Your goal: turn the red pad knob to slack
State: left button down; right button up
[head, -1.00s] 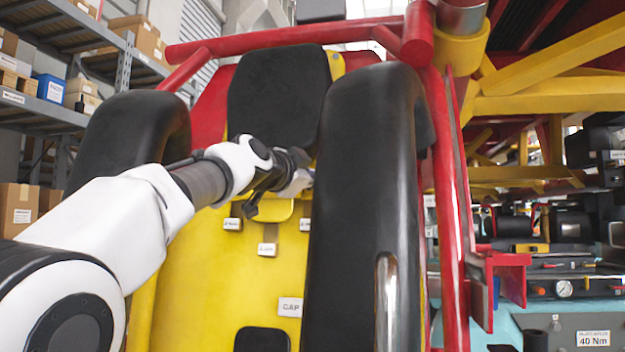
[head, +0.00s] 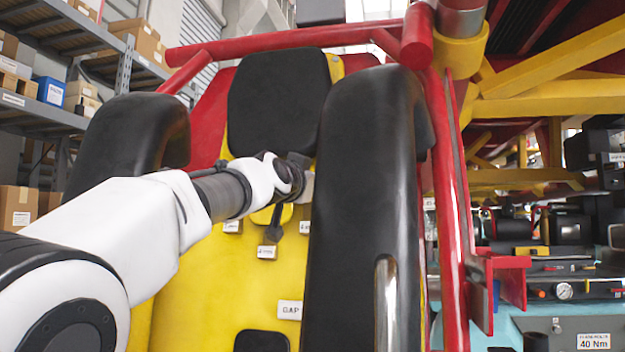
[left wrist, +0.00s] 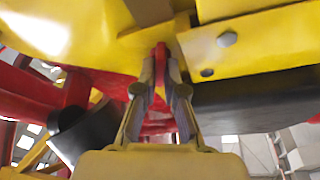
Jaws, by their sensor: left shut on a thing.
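In the left wrist view the red pad knob (left wrist: 161,56) shows as a narrow red piece below a yellow plate. My left gripper (left wrist: 163,78) is shut on it, with one finger on each side. In the head view my left arm reaches in from the left across the yellow seat back (head: 205,290). Its wrist and gripper (head: 292,185) are beside the right black restraint, below the black headrest pad (head: 277,100). The knob is hidden there behind the wrist. My right gripper is not in view.
Black padded restraints stand left (head: 125,140) and right (head: 365,200) of the arm. Small white labels (head: 266,252) and a larger one (head: 290,310) sit on the yellow back. Red tubes (head: 450,200) frame the right side. A bolt head (left wrist: 227,39) is near the knob.

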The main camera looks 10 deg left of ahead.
pick_arm(q)
jog(key=shift+w+f, duration=0.15)
jog(key=shift+f, duration=0.25)
jog(key=c, duration=1.3)
grip_release()
jog(key=shift+o, duration=0.2)
jog(key=shift+w+a, duration=0.1)
jog(key=shift+w, duration=0.1)
jog(key=shift+s+r, duration=0.15)
